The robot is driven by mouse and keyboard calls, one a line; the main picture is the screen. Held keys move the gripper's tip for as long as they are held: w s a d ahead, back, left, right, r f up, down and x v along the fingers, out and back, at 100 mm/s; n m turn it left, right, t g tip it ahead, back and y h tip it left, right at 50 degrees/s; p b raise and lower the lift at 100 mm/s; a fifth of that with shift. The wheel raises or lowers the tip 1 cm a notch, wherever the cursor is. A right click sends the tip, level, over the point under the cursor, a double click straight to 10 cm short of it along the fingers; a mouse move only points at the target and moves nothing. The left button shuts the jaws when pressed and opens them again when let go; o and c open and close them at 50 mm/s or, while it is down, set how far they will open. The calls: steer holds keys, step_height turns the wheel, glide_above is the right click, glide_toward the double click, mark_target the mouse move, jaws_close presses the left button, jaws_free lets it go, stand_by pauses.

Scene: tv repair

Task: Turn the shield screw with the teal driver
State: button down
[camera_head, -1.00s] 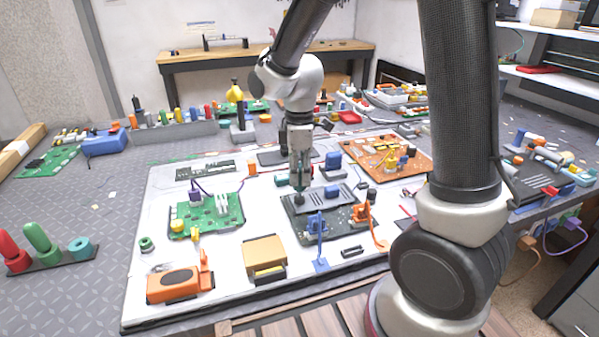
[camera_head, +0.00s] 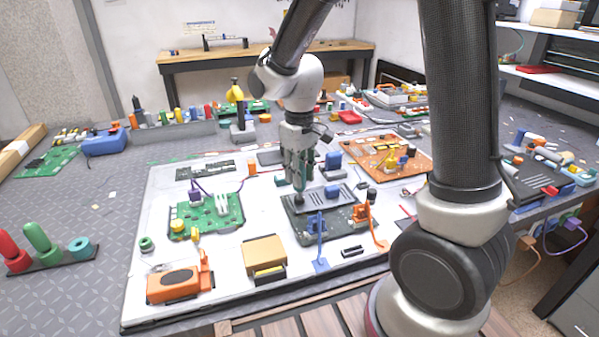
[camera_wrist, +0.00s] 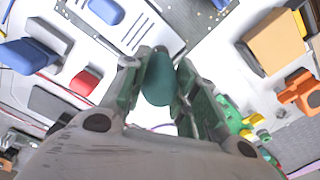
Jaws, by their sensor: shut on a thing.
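My gripper (camera_head: 299,170) is shut on the teal driver (camera_wrist: 159,80), whose rounded handle sits between the two fingers in the wrist view. In the head view the driver (camera_head: 300,182) points down, close to upright, at the left part of the dark slotted shield plate (camera_head: 325,200). A small dark round part (camera_head: 298,197) is at the driver's lower end. The shield screw and the driver's tip are hidden, so I cannot tell whether they touch.
A blue block (camera_head: 332,192) sits on the shield, with a blue clip (camera_head: 317,226) and an orange clip (camera_head: 363,213) in front. A green board (camera_head: 215,220) lies left, an orange-brown board (camera_head: 390,155) right. The white mat's left part (camera_head: 150,215) has free room.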

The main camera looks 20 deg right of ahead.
stand_by(0.3)
steer(key=m, duration=0.5)
steer(key=shift+m, duration=0.3)
steer(key=shift+n, duration=0.5)
steer(key=shift+r, duration=0.15)
steer(key=shift+r, duration=0.7)
